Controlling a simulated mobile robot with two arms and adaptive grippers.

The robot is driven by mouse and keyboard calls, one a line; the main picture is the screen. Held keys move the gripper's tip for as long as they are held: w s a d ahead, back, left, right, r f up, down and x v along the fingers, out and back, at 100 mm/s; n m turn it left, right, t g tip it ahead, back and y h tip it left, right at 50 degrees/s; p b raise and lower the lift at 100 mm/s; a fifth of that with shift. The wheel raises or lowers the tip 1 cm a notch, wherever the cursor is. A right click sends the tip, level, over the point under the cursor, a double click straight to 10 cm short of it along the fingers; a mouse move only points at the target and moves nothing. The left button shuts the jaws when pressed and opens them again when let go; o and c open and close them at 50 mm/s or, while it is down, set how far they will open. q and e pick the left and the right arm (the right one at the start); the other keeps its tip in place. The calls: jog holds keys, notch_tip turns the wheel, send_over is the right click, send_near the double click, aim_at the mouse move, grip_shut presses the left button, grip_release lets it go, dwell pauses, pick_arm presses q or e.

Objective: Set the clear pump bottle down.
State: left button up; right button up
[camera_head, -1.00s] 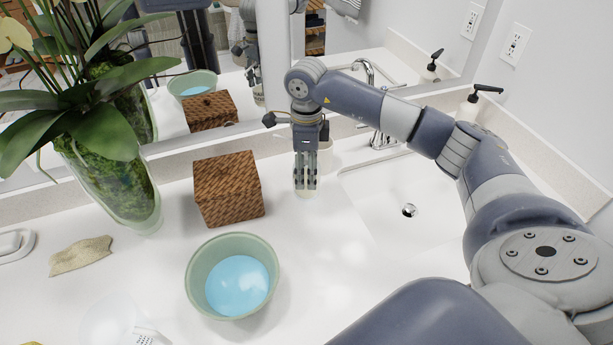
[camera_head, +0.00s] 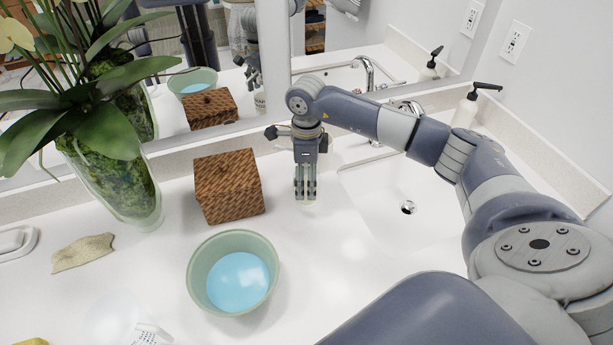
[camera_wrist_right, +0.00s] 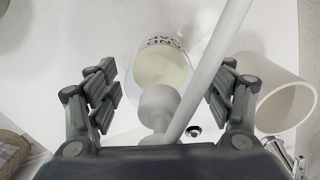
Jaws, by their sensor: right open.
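The clear pump bottle (camera_wrist_right: 160,66), with dark lettering and a pale pump, is between the fingers of my open right gripper (camera_wrist_right: 160,88) in the right wrist view. A gap shows on each side of it. Its pale nozzle crosses that view diagonally. In the head view my right gripper (camera_head: 306,194) points down over the counter, left of the sink, and hides most of the bottle. A pale part of the bottle shows just below the fingertips. The bottle's base seems to be on the white counter. My left gripper is not in view.
A brown woven box (camera_head: 228,186) stands close left of the gripper. A white cup (camera_wrist_right: 287,100) is right of the bottle. A green bowl (camera_head: 200,286) with blue contents is in front, the sink (camera_head: 385,215) right, and a mirror behind. Counter in front of the gripper is clear.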

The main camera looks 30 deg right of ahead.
jog(key=shift+r, duration=0.5)
notch_tip(320, 180, up, 11)
jog(key=b, duration=0.3)
jog(key=shift+r, duration=0.2)
